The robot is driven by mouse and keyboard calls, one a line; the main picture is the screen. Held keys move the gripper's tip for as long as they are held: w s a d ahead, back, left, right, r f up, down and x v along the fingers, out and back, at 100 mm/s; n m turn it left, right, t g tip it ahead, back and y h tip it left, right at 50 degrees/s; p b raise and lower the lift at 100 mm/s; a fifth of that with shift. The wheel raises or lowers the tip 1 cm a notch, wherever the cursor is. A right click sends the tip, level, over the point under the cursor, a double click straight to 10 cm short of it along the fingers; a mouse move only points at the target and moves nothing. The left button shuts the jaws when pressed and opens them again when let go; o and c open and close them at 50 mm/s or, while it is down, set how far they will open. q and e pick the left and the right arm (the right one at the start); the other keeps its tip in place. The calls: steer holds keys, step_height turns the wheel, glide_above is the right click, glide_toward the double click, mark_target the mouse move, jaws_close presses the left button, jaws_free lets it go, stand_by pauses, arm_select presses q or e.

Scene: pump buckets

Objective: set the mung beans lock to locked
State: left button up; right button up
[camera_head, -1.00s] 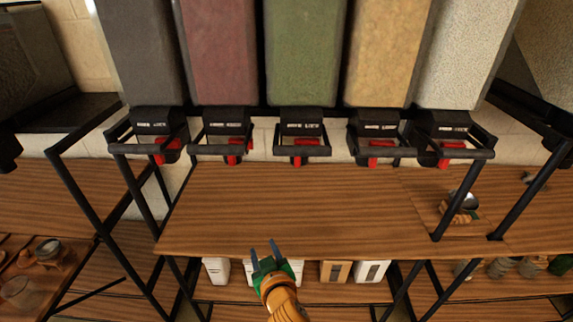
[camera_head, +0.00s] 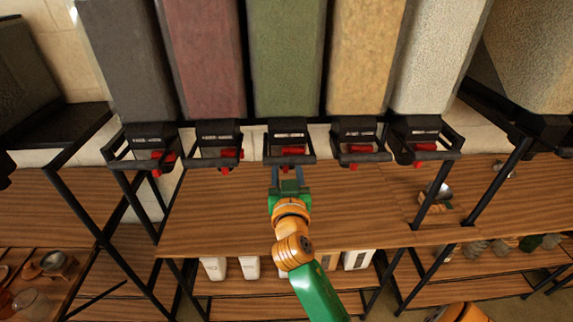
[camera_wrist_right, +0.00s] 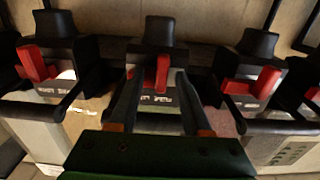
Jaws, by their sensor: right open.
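The middle dispenser, with a green-filled bin (camera_head: 287,65), probably holds the mung beans; its label is too small to read. Its black pump head (camera_head: 287,132) has a red lever (camera_head: 293,151) inside a black frame. My right gripper (camera_head: 288,172) is open just below and in front of that frame. In the right wrist view, the open fingers of my right gripper (camera_wrist_right: 156,78) point at the middle dispenser, and its upright red lever (camera_wrist_right: 162,72) appears between them. I cannot tell whether they touch it. My left gripper is not in view.
Similar dispensers stand on both sides, with a maroon bin (camera_head: 205,60) left and a yellow bin (camera_head: 365,60) right. Their black frames sit close beside the middle one. A wooden shelf (camera_head: 350,215) below is mostly clear. White containers (camera_head: 250,267) stand underneath.

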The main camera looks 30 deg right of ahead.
steer(key=shift+s+a, duration=0.15)
steer(key=shift+a+r, duration=0.1)
steer(key=shift+a, duration=0.05)
steer(key=shift+c, duration=1.1)
steer(key=shift+s, duration=0.1)
jaws_close()
